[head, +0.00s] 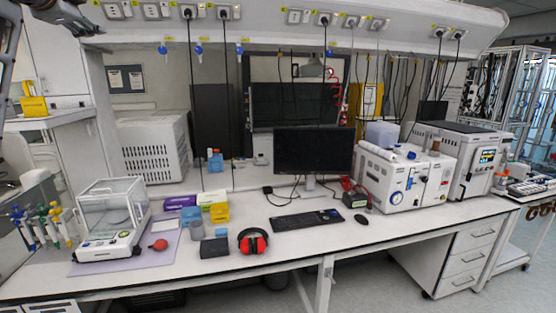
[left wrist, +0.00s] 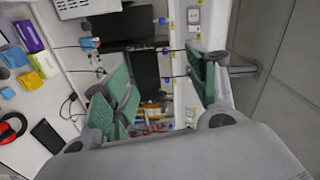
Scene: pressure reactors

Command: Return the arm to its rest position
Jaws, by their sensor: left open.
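My left gripper (left wrist: 160,92) shows in the left wrist view with its two green-padded fingers spread wide apart. It is open and nothing is between the fingers. Behind the gap, well away from it, are the bench back and the wall sockets. In the head view, part of a grey arm link, which looks like my left arm, shows at the top left corner, high above the bench. The left gripper itself cannot be made out there. My right gripper is in neither view.
The white bench (head: 300,243) holds a glass-sided balance (head: 112,215), pipettes (head: 45,222), red ear defenders (head: 253,241), a monitor (head: 313,152) and a white reactor unit (head: 400,178). An overhead service shelf (head: 270,28) with hanging cables spans the top. The bench front is mostly clear.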

